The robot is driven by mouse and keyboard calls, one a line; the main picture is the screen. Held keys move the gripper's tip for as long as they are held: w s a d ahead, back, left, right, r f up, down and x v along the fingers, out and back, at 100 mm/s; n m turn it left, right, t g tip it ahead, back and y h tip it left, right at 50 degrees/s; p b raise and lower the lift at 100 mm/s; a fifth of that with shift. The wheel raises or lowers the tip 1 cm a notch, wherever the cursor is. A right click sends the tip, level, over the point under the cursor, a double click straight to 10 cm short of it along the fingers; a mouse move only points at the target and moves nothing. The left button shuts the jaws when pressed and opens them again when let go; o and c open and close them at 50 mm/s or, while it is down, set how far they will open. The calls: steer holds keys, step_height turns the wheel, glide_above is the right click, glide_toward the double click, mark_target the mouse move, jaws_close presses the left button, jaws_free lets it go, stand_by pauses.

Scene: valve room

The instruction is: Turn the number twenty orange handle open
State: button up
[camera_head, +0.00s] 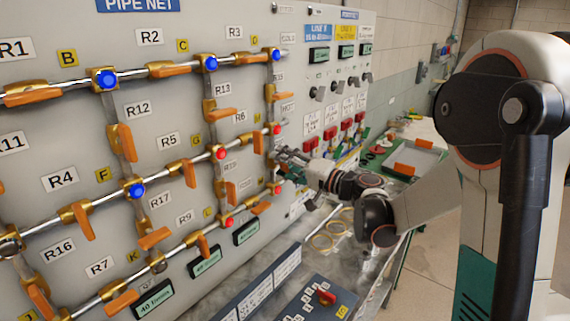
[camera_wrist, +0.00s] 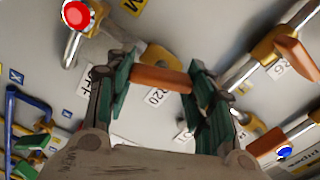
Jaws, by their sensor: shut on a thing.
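The orange handle (camera_wrist: 160,80) by the label reading 20 (camera_wrist: 155,97) lies across the middle of the wrist view, on a brass valve body (camera_wrist: 157,57). My gripper (camera_wrist: 163,66) has a green-padded finger at each end of this handle and is shut on it. In the head view my gripper (camera_head: 286,154) is at the right end of the pipe net, close to the panel. It covers the number twenty handle there, so its angle is hidden in that view.
Similar orange handles (camera_head: 121,140) and blue knobs (camera_head: 136,191) fill the panel to the left. A red knob (camera_wrist: 76,14) and a blue-framed part (camera_wrist: 12,120) are near the gripper. A bench (camera_head: 335,240) with rings and a switch box (camera_head: 320,302) stands below.

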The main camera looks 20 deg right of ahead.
steer(key=shift+f+m, duration=0.1)
steer(key=shift+m, duration=2.1)
steer(key=o, duration=1.1)
steer(key=shift+d, duration=0.1)
steer(key=v, duration=1.2)
